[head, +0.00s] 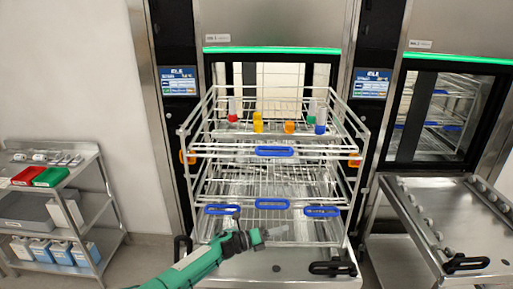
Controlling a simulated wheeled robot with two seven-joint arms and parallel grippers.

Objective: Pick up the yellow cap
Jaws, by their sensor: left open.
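The yellow cap (258,122) is on the top level of the wire rack (214,150), left of centre. It looks small and upright. A red cap (232,118) is to its left and an orange cap (289,127) to its right. My left gripper (262,237) is open, low in front of the rack near its lower level, well below and apart from the yellow cap. Nothing shows between its fingers, though they are small in the view. My right gripper is out of view.
Blue (320,129) and green (311,119) items stand farther right on the top level. The rack stands on a steel cart (290,266) before an open washer. Blue handles (273,204) line the rack's front. A shelf unit (110,200) is left, another cart (425,225) right.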

